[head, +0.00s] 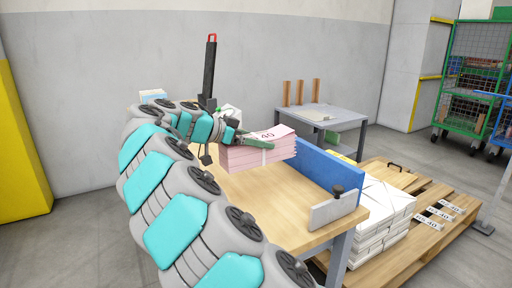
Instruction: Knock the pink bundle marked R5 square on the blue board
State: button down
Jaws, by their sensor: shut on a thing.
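The pink bundle (265,157) is a thick stack of pink sheets with a pale strap around it. I cannot tell whether bundle and board touch, or whether the bundle rests on the bench. My gripper (256,143) is shut on the bundle, one greenish finger lying across its top. The other finger is hidden.
A grey plate with a black knob (334,209) stands at the bench's near right corner. The wooden bench top (272,208) is bare in front of the bundle. White bundles (380,218) sit on a pallet to the right. A grey table (325,119) stands behind.

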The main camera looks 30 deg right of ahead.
jog(key=d+f, duration=0.1)
jog(key=f, duration=0.1)
jog(key=d+f, duration=0.2)
jog(key=shift+d+f, duration=0.25)
jog(key=shift+d, duration=0.05)
jog(key=shift+f, duration=1.8)
jog(key=shift+w+d+b, duration=0.1)
jog(key=shift+d+b, duration=0.55)
jog(key=shift+d, duration=0.85)
jog(key=shift+b, duration=0.5)
dwell(1.5)
jog(key=shift+a+b, duration=0.15)
jog(key=shift+b, duration=0.15)
jog(key=shift+a+b, duration=0.95)
jog(key=shift+a, duration=0.6)
